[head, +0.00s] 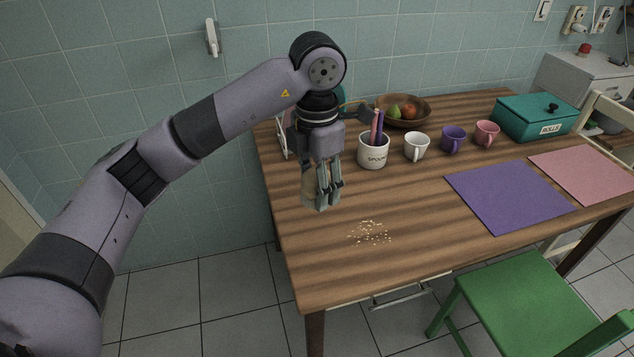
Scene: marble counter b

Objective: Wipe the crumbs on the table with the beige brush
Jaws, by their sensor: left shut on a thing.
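The crumbs (370,233) lie in a small loose patch on the wooden table (420,200), near its left front part. My left gripper (322,203) points down over the left side of the table, behind and left of the crumbs. My right gripper is not in view.
A white pot (373,156) with utensils stands close right of my left gripper. White (416,148), purple (452,139) and pink (487,134) mugs, a fruit bowl (407,122) and a teal box (535,118) stand behind. Purple (508,195) and pink (590,172) mats lie right.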

